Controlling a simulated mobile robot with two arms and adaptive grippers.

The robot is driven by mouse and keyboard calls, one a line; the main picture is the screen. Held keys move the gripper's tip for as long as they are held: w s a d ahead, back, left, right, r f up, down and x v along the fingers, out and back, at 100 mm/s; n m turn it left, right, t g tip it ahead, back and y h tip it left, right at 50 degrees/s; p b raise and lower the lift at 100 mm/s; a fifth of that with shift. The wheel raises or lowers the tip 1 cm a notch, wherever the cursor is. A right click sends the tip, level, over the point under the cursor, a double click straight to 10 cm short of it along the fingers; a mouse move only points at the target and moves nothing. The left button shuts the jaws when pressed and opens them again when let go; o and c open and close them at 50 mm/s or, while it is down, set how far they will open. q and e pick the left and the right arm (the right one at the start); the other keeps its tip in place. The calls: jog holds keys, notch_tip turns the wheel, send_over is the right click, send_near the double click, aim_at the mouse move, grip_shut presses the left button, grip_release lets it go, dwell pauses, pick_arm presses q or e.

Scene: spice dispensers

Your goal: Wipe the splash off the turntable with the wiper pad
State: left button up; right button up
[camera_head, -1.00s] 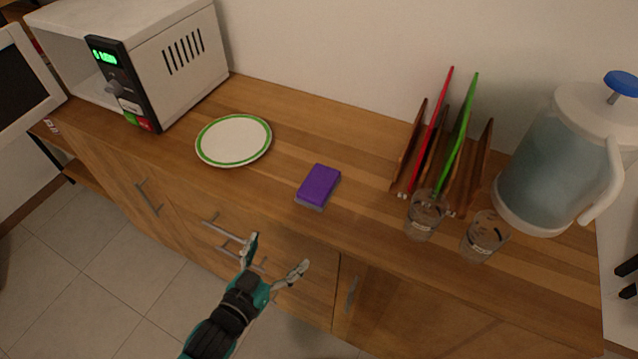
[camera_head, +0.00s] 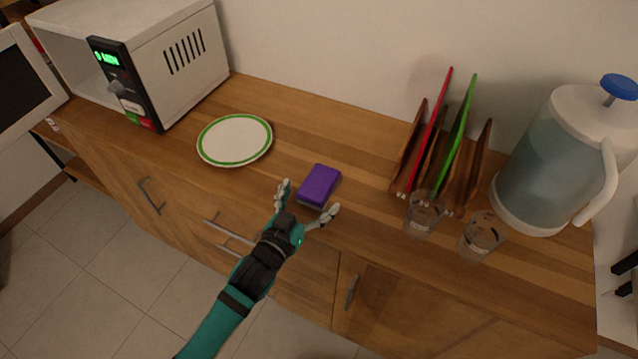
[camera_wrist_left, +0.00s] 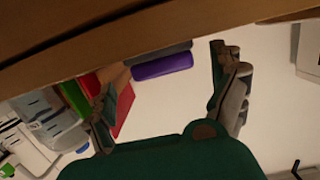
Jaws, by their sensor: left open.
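The wiper pad (camera_head: 319,184), a purple block with a grey underside, lies flat on the wooden counter. The turntable (camera_head: 233,140), a white plate with a green ring, lies to its left. I cannot make out a splash on it. My left gripper (camera_head: 310,197) is open and empty, its fingers pointing at the near edge of the pad, one toward each side. In the left wrist view the pad (camera_wrist_left: 163,65) shows beyond and between the open fingers. I cannot tell whether they touch it. My right gripper is not in view.
A microwave (camera_head: 185,60) with its door open stands at the left. A wooden rack (camera_head: 480,165) with a red and a green board, two clear glasses (camera_head: 422,215) and a water jug (camera_head: 550,165) stand at the right. The counter around the pad is clear.

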aim_at(317, 185)
pick_arm(q)
jog(key=x, duration=0.5)
jog(key=shift+w+a+f+p, duration=0.15)
jog(key=shift+a+f+p, duration=0.05)
jog(key=shift+p, duration=0.1)
jog(key=shift+c, duration=0.2)
jog(key=c, duration=1.2)
